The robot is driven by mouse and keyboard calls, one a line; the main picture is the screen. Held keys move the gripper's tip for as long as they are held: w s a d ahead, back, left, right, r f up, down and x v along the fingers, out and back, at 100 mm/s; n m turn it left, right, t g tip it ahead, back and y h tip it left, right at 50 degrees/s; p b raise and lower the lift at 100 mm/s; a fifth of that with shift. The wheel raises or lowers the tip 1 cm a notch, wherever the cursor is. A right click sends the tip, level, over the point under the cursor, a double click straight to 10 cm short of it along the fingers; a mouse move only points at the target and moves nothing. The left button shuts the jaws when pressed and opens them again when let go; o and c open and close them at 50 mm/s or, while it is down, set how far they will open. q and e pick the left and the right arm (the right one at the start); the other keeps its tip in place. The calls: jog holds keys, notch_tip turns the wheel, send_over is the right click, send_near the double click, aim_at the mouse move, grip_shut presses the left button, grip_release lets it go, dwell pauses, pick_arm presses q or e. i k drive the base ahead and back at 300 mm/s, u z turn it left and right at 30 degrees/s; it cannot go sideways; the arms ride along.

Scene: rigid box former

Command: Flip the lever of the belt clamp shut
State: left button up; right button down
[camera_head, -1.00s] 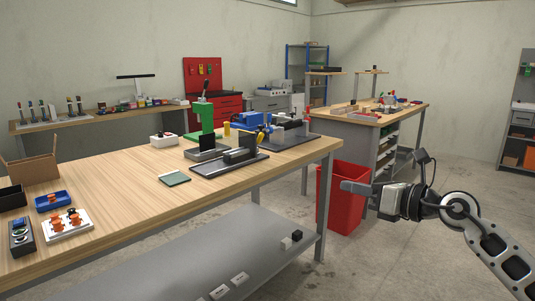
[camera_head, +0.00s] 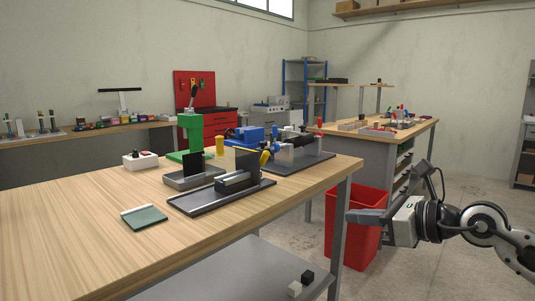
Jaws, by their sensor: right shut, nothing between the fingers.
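I cannot tell for sure which fixture is the belt clamp. A dark base plate (camera_head: 318,161) near the bench's far right corner carries grey blocks, a black cylinder and a small red-tipped lever (camera_head: 319,123) that stands up. A green stand (camera_head: 192,133) with an upright black-handled lever is to its left. In front lies a black tray (camera_head: 200,204) with a grey block on it. My right gripper (camera_head: 366,217) is shut and empty, off the bench's right end, beside the red bin and apart from all fixtures. My left gripper is out of view.
The wooden bench (camera_head: 70,235) is bare at its front left, apart from a green pad (camera_head: 145,217). A white box with a knob (camera_head: 140,161) stands near its back edge. A red bin (camera_head: 345,245) stands on the floor. A second bench (camera_head: 425,126) is behind.

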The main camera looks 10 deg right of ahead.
aim_at(264, 157)
jog(key=i, duration=1)
